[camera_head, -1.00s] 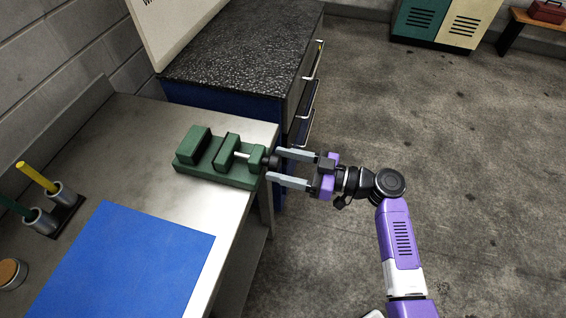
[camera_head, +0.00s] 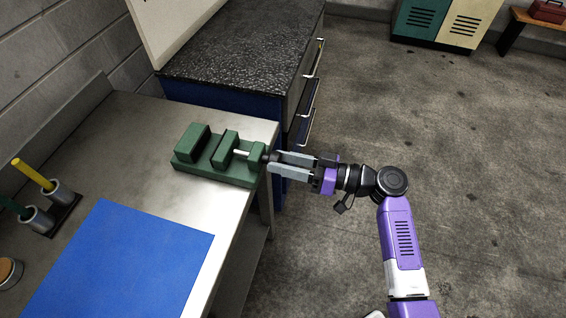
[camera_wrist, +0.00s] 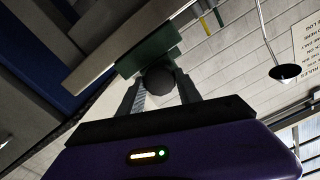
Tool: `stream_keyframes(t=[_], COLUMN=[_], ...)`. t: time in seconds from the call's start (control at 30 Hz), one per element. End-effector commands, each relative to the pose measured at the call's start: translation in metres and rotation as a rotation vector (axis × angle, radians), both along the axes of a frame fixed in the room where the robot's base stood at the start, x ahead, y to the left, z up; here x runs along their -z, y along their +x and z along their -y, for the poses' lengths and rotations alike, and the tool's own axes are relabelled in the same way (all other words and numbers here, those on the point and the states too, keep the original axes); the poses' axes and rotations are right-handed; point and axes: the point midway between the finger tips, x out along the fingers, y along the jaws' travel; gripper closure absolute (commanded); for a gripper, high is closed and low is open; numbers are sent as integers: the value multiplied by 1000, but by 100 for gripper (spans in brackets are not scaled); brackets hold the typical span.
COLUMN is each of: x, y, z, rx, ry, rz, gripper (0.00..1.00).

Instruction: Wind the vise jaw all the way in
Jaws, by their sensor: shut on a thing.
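The green vise (camera_head: 222,160) sits on the metal workbench near its right edge. Its movable jaw (camera_head: 225,147) stands apart from the fixed jaw (camera_head: 193,141), with a gap between them. A pale screw (camera_head: 241,153) runs from the movable jaw to the end block (camera_head: 257,154). My gripper (camera_head: 274,163) comes in from the right and is shut on the dark round knob at the screw's outer end. In the wrist view the knob (camera_wrist: 160,80) lies between the two fingers, with the green vise (camera_wrist: 150,52) behind it.
A blue mat (camera_head: 125,262) covers the bench front. A holder (camera_head: 52,205) with yellow and green handled tools stands at the left. A dark-topped drawer cabinet (camera_head: 240,55) stands behind the bench. The floor at right is clear.

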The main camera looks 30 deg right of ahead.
Motion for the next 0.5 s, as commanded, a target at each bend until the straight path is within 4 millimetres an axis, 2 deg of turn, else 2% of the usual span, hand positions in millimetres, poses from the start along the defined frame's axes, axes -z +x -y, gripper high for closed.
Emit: stream_keyframes(t=[0.5], x=[0], y=[0], z=[1], rx=[0], ry=[346], rz=[-346], gripper=[100])
